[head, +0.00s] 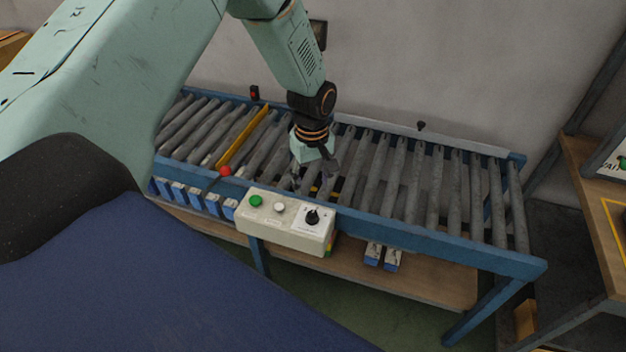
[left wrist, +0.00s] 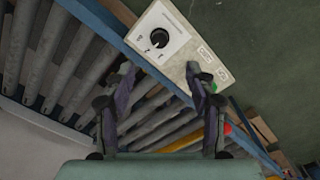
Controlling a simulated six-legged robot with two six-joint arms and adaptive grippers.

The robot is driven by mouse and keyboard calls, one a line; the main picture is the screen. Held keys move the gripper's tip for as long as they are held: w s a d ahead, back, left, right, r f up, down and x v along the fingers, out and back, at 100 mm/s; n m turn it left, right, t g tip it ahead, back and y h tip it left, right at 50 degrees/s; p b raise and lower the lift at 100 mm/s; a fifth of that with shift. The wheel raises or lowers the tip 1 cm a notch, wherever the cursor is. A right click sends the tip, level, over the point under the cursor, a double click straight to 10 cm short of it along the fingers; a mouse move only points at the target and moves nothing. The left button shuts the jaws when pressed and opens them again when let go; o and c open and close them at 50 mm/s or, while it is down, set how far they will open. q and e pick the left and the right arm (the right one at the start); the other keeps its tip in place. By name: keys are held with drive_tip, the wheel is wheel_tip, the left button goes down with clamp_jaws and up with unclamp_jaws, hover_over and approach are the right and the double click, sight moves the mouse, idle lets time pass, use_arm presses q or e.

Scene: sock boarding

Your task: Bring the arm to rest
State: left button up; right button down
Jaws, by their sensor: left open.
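My left gripper (head: 313,182) hangs over the roller conveyor (head: 438,190), close behind the control box (head: 283,227). In the left wrist view my left gripper (left wrist: 160,75) is open, with its two fingers apart and nothing between them. The control box (left wrist: 178,35) lies just beyond the fingertips there, with a black knob (left wrist: 159,38) on a white plate. In the head view the box also bears a green button (head: 255,201) and a white button (head: 279,207). My right gripper is in neither view.
A yellow bar (head: 243,139) crosses the rollers, with a red knob (head: 226,171) at its near end. Blue-and-white boxes (head: 195,197) stand on the lower shelf (head: 430,284). A wooden table (head: 597,195) stands at right. The rollers right of the gripper are clear.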

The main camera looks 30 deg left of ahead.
use_arm(q)
drive_tip(key=s+d+f+m+t+b, duration=0.3)
drive_tip(key=s+d+f+m, duration=0.3)
drive_tip(key=f, duration=0.3)
drive_tip(key=s+d+f+m+g+b, duration=0.1)
drive_tip(key=s+f+b, duration=0.3)
drive_tip(key=s, duration=0.9)
drive_tip(key=s+d+f+m+g+b, duration=0.1)
drive_tip(key=s+f+m+b, duration=0.3)
drive_tip(key=s+f, duration=0.4)
drive_tip(key=s+g+b, duration=0.1)
drive_tip(key=s, duration=0.4)
drive_tip(key=shift+f, duration=0.3)
